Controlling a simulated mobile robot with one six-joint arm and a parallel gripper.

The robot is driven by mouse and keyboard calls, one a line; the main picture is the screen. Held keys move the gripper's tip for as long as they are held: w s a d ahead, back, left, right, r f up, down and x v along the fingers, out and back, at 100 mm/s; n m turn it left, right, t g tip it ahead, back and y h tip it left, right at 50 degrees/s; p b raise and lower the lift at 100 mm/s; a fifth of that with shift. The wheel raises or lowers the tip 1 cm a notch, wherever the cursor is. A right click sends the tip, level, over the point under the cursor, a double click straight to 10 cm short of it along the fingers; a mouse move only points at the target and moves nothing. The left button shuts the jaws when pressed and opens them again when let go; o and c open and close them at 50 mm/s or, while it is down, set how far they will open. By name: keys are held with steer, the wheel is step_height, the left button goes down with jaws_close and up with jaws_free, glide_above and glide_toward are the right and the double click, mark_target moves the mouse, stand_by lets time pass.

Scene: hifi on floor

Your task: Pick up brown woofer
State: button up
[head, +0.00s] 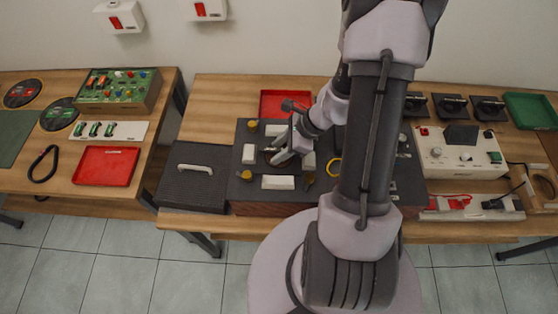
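My gripper (276,154) is over the left part of a dark grey panel (236,193) on the right-hand table. Its fingers point down and left, close to the panel top. A small dark round thing shows at the fingertips, too small and too covered to name. I cannot tell whether the fingers are open or shut, or whether they hold it. I cannot make out a brown woofer for certain; my arm hides the panel's middle.
A dark case (190,170) stands left, a white control box (462,152) right. A gap separates the tables.

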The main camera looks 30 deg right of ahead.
steer(key=shift+s+r, duration=0.1)
steer(key=shift+c, duration=0.4)
jaws_close()
stand_by(0.8)
